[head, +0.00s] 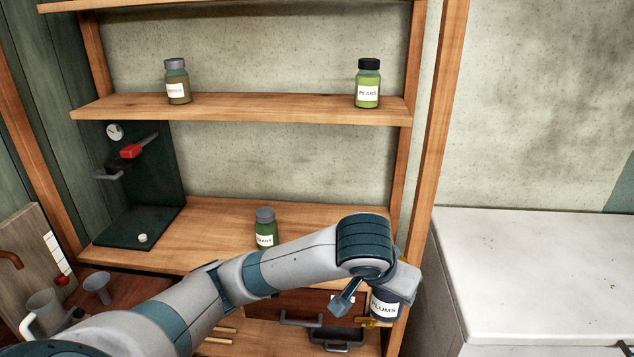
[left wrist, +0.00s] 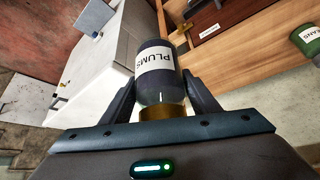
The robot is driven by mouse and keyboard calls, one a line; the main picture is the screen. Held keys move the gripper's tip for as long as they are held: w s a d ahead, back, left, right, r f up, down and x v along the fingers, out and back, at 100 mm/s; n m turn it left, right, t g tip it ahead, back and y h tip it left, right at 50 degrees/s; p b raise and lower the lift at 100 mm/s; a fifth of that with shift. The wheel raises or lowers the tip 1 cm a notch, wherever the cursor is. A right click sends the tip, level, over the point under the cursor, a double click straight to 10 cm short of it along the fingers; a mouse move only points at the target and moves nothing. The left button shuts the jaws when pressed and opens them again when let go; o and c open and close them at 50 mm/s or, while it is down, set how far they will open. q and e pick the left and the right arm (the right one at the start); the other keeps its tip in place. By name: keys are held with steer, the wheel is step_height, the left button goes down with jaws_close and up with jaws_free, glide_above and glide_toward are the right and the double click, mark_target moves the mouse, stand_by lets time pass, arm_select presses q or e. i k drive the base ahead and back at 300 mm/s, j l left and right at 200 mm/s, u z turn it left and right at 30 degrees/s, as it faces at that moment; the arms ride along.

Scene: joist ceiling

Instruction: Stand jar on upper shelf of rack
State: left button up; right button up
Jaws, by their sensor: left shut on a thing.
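My left gripper (head: 378,309) is shut on a dark jar labelled PLUMS (head: 388,304). It is at the rack's lower right, below the middle board's level. In the left wrist view the PLUMS jar (left wrist: 154,72) sits between the fingers (left wrist: 158,95), with a gold lid or band at the palm end. The wooden rack's upper shelf (head: 260,108) holds a grey-lidded jar (head: 177,82) at left and a black-lidded green PEARS jar (head: 368,84) at right, with a wide gap between. My right gripper is out of view.
A green grey-lidded jar (head: 266,228) stands on the lower board (head: 215,225), partly behind my arm. The rack's right post (head: 425,170) is close to my wrist. A dark panel with a red clamp (head: 131,151) stands at left. A white cabinet (head: 535,262) is at right.

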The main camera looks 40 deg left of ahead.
mark_target(256, 107)
steer(key=i+j+u, duration=0.6)
steer(key=j+u, duration=0.15)
steer(key=i+j+u, duration=0.35)
steer(key=i+j, duration=0.05)
